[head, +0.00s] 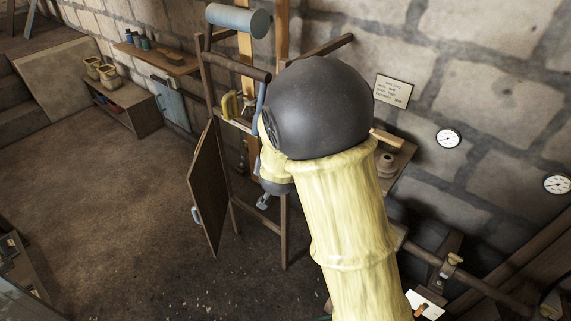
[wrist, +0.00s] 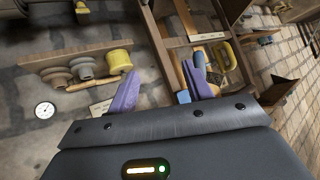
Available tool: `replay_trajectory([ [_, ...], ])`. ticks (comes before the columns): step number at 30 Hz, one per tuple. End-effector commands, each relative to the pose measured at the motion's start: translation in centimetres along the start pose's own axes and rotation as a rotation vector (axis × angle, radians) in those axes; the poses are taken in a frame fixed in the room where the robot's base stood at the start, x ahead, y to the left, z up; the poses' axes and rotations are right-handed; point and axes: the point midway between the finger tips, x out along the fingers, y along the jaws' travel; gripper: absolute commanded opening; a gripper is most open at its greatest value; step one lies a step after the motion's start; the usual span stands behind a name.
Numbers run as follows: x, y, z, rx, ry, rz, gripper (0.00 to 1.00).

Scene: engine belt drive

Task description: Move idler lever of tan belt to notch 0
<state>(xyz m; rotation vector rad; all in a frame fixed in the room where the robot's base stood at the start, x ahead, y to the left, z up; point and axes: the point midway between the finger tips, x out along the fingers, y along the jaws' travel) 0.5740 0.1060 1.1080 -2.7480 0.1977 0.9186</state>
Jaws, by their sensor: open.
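My gripper (wrist: 164,72) is open and empty in the wrist view, its two purple fingers spread apart. In the head view my arm hides most of it. A wooden frame (head: 206,75) carries a blue-grey drum (head: 238,20) and a tan vertical strip (head: 246,75), possibly the tan belt. A yellow curved piece (head: 230,104) sits on the frame, left of my arm; it also shows in the wrist view (wrist: 229,54), beyond the right finger. A blue bar (head: 260,104) stands beside it. I cannot tell which part is the idler lever, and no notch markings are readable.
A hinged wooden panel (head: 206,190) stands open at the frame's left. A sign (head: 394,91) and gauges (head: 448,138) are on the stone wall. Left floor is clear.

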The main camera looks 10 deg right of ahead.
Motion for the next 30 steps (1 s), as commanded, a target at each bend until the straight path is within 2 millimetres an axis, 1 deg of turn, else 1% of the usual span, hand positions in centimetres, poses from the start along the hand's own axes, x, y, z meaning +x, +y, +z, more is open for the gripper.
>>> replay_trajectory([
  [1, -0.8, 0.6, -0.2, -0.003, -0.028, 0.000, 0.50],
  [6, -2.4, 1.7, 0.2, -0.022, -0.104, -0.007, 0.50],
  [10, -2.9, 2.1, 0.4, -0.030, -0.129, -0.010, 0.50],
  [17, -2.9, 2.1, 0.5, -0.032, -0.132, -0.010, 0.50],
  [18, -2.9, 2.1, 0.5, -0.032, -0.132, -0.010, 0.48],
  [22, -3.3, 2.5, 0.7, -0.034, -0.150, -0.011, 0.23],
  [25, -4.6, 3.9, 1.3, -0.049, -0.208, -0.012, 0.03],
  [26, -5.2, 4.5, 1.7, -0.058, -0.235, -0.013, 0.00],
  [29, -8.0, 6.9, 3.3, -0.100, -0.347, -0.014, 0.00],
  [30, -9.4, 8.1, 4.1, -0.122, -0.398, -0.011, 0.00],
])
